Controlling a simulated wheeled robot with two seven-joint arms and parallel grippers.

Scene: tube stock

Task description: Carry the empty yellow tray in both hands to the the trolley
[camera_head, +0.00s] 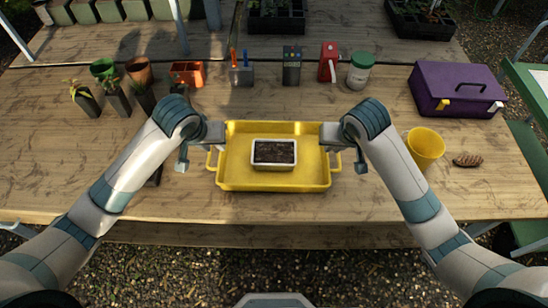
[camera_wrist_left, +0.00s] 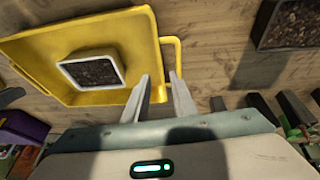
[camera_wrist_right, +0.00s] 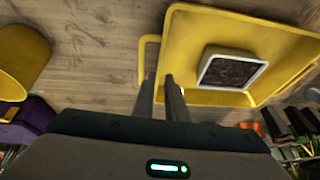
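The yellow tray (camera_head: 228,180) lies flat on the wooden table, near its front edge, with a loop handle at each end. It is not empty: a small white container of dark soil (camera_head: 273,153) sits in it. My left gripper (camera_wrist_left: 159,80) is open at the tray's left handle (camera_wrist_left: 178,55). My right gripper (camera_wrist_right: 160,82) is open at the right handle (camera_wrist_right: 144,55), its fingers closer together than the left's. I cannot tell how deep the fingers reach around the handles. No trolley is clearly recognisable; a green-edged frame (camera_head: 528,85) stands at the right edge.
A yellow pot (camera_head: 426,145), a pine cone (camera_head: 467,160) and a purple toolbox (camera_head: 455,88) are right of the tray. Behind it are a jar (camera_head: 359,72), a red bottle (camera_head: 328,62) and an orange caddy (camera_head: 187,72). Potted seedlings (camera_head: 117,97) stand left. Gravel lies in front.

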